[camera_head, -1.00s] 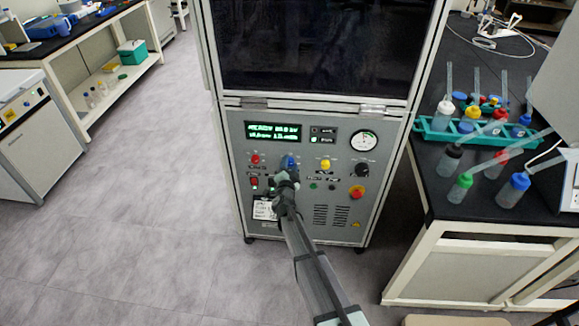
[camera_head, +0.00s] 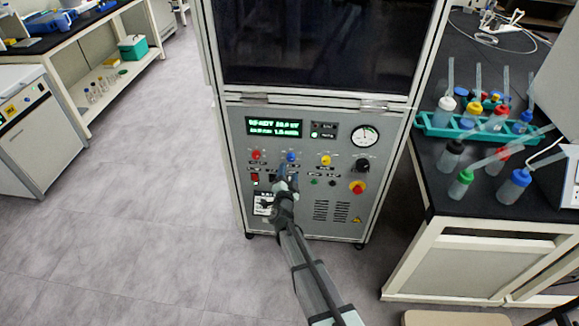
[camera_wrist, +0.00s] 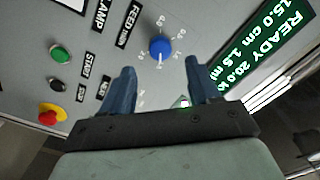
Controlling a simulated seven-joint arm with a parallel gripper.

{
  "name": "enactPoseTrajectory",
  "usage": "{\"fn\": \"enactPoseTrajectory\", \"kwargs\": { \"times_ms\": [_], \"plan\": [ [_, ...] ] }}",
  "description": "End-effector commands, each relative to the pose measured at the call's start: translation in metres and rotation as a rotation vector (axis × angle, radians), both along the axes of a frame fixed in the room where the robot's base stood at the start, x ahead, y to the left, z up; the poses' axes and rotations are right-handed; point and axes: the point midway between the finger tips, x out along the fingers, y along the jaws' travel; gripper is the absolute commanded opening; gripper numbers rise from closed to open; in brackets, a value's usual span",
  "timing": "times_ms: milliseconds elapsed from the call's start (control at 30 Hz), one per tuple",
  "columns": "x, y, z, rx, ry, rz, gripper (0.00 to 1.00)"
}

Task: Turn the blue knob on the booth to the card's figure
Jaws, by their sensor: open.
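The blue knob (camera_head: 291,157) is on the grey front panel of the booth, in a row between a red and a yellow knob. In the wrist view the blue knob (camera_wrist: 160,46) shows a white pointer mark towards the picture's bottom, with small scale figures around it. My gripper (camera_head: 287,178) is just below the knob in the head view. In the wrist view my gripper (camera_wrist: 160,72) is open and empty, its fingertips apart from the knob. The green display (camera_wrist: 262,62) reads READY, 20.0, 15.0 cm and 1.5 ml. A white card (camera_head: 263,203) is at the panel's lower left, its figure unreadable.
The panel also bears a round gauge (camera_head: 365,135), a black knob (camera_head: 362,166) and a red-and-yellow emergency button (camera_head: 357,187). A black bench (camera_head: 440,190) with several bottles stands close on the right. Open floor (camera_head: 130,200) lies on the left.

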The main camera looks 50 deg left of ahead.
Motion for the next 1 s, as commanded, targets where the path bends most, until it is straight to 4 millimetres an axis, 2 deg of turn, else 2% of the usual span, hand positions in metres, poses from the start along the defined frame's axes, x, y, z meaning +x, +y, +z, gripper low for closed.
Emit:
{"fn": "enactPoseTrajectory", "kwargs": {
  "times_ms": [33, 100, 333, 1000],
  "plan": [
    [-0.009, -0.011, 0.002, 0.0, 0.0, 0.001, 0.61],
    [-0.02, -0.021, 0.002, 0.0, 0.0, 0.001, 0.61],
    [-0.043, -0.044, 0.001, -0.001, -0.001, 0.0, 0.61],
    [-0.048, -0.048, 0.0, 0.001, -0.001, 0.0, 0.61]
  ]
}}
